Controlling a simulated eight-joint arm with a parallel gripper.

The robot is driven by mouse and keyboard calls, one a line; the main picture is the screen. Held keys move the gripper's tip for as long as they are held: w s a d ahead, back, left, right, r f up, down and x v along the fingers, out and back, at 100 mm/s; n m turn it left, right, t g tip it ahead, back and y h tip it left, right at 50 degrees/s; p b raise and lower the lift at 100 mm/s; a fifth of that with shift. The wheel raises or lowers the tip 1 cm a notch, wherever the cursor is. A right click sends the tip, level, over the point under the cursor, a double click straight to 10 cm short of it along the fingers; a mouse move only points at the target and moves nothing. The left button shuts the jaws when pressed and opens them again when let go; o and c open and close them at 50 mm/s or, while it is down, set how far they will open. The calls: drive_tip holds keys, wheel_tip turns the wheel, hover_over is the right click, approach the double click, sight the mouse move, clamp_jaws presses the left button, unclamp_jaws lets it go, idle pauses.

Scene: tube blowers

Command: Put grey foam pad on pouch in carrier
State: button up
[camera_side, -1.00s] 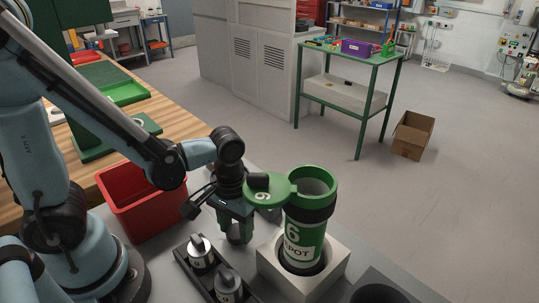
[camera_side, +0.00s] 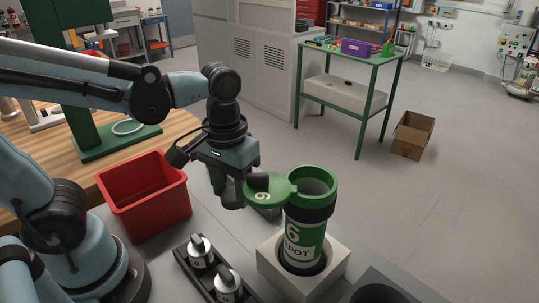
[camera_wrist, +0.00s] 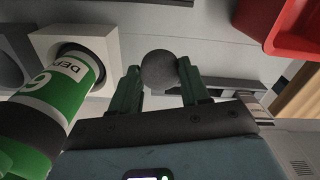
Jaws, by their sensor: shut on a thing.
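The carrier (camera_side: 304,232) is a green and white tube marked 6 and DEPOT, upright in a pale square block (camera_side: 274,265). Its round green lid (camera_side: 270,190) is swung open to the left, and it also shows in the wrist view as the carrier (camera_wrist: 62,98). The pouch is not visible; the tube's inside is hidden. My gripper (camera_side: 226,190) is above the bench, left of and near the open lid. In the wrist view, my gripper (camera_wrist: 160,78) is shut on the round grey foam pad (camera_wrist: 160,69), held between its green fingers.
A red bin (camera_side: 143,205) stands to the left of my gripper, also in the wrist view (camera_wrist: 295,25). A black rack (camera_side: 187,265) with two silver-topped cylinders is in front. A dark round opening (camera_side: 378,293) lies at the front right. The open lid sticks out towards my gripper.

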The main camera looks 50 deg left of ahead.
sight(232, 194)
wheel_tip(232, 194, up, 22)
drive_tip(key=w+d, duration=0.4)
drive_tip(key=d, duration=1)
drive_tip(key=shift+w+a+f, duration=0.1)
drive_tip(key=shift+f, duration=2.2)
drive_tip(key=shift+w+a+f, duration=0.1)
drive_tip(key=shift+f, duration=2.15)
drive_tip(key=shift+f, duration=0.45)
drive_tip(key=o, duration=1.1)
drive_tip(key=shift+c, duration=0.2)
drive_tip(key=shift+r, duration=0.1)
wheel_tip(232, 194, up, 12)
